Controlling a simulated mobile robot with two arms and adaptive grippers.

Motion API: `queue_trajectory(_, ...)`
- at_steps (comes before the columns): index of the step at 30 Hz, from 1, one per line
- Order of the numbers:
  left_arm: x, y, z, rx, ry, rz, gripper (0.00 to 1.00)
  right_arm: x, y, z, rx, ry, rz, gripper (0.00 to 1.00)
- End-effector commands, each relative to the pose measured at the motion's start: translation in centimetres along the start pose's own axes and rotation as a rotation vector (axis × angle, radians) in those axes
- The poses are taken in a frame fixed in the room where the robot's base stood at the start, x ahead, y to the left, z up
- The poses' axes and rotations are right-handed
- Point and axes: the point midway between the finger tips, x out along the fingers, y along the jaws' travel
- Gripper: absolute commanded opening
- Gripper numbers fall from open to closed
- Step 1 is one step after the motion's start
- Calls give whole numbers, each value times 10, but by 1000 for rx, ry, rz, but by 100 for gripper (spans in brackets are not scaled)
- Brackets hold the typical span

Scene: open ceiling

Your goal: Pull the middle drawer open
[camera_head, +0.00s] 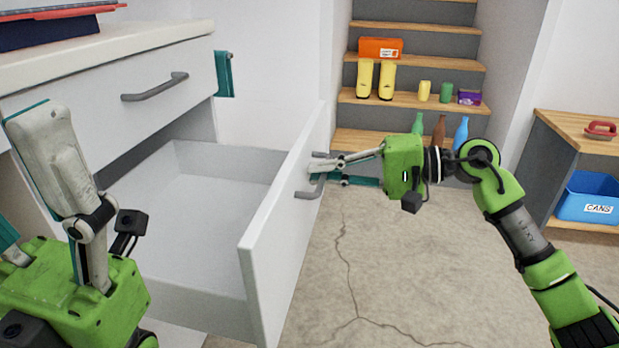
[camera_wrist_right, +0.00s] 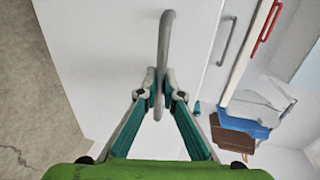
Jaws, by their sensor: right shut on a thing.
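The middle drawer (camera_head: 285,235) is pulled well out of the white cabinet, and its empty pale inside shows in the head view. Its grey bar handle (camera_head: 308,194) is on the outer face of the drawer front. My right gripper (camera_head: 318,172) is shut on this handle. In the right wrist view the two fingertips (camera_wrist_right: 159,88) close around the handle (camera_wrist_right: 167,40) near one end. My left gripper (camera_head: 20,165) is open and empty at the lower left, in front of the cabinet; one of its fingers is partly cut off by the frame.
The closed upper drawer (camera_head: 120,90) with its handle is above the pulled-out one. Steps with boots (camera_head: 376,80), bottles (camera_head: 438,132) and an orange box (camera_head: 380,48) are behind. A blue bin (camera_head: 588,200) stands in a shelf at right. The cracked floor (camera_head: 410,270) is clear.

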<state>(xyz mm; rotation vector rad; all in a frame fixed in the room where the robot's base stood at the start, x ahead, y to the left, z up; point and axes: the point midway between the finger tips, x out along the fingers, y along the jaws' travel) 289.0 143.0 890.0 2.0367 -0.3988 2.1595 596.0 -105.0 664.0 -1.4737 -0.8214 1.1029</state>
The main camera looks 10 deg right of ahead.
Motion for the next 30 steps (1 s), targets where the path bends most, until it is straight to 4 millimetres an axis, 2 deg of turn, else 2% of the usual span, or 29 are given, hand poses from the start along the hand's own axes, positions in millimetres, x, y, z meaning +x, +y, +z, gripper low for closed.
queue_trajectory(11,1,0,-1,0,3,1,65,-2,2,1,2,-3,3,0)
queue_trajectory(12,1,0,-1,0,3,1,65,-2,2,1,2,-3,3,10)
queue_trajectory(13,1,0,-1,0,3,1,65,-1,2,1,2,-3,3,14)
queue_trajectory(23,0,0,0,1,2,1,65,-3,1,0,1,-1,1,14)
queue_trajectory(26,0,0,0,1,1,1,65,-10,1,0,1,1,1,14)
queue_trajectory(30,0,0,0,1,2,1,65,-34,2,-1,1,3,3,14)
